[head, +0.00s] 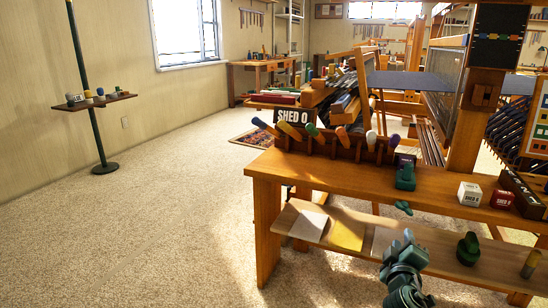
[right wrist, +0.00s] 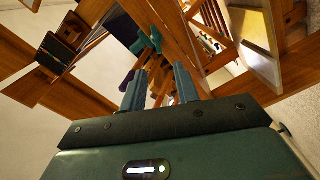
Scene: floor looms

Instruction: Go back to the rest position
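My right gripper (head: 403,246) is at the front of the wooden loom bench, by its lower shelf. In the right wrist view its two blue-grey fingers (right wrist: 160,75) stand apart with nothing between them. A dark green object (right wrist: 152,42) shows beyond the fingertips, apart from them as far as I can tell. My left gripper is not in the head view.
The bench (head: 330,176) carries a rack of coloured handles (head: 340,142), a "SHED 0" sign (head: 293,116), a green tool (head: 405,177), a white block (head: 470,193) and a red block (head: 502,199). Its lower shelf (head: 440,262) holds cards and a green object (head: 468,248). Carpet left is clear.

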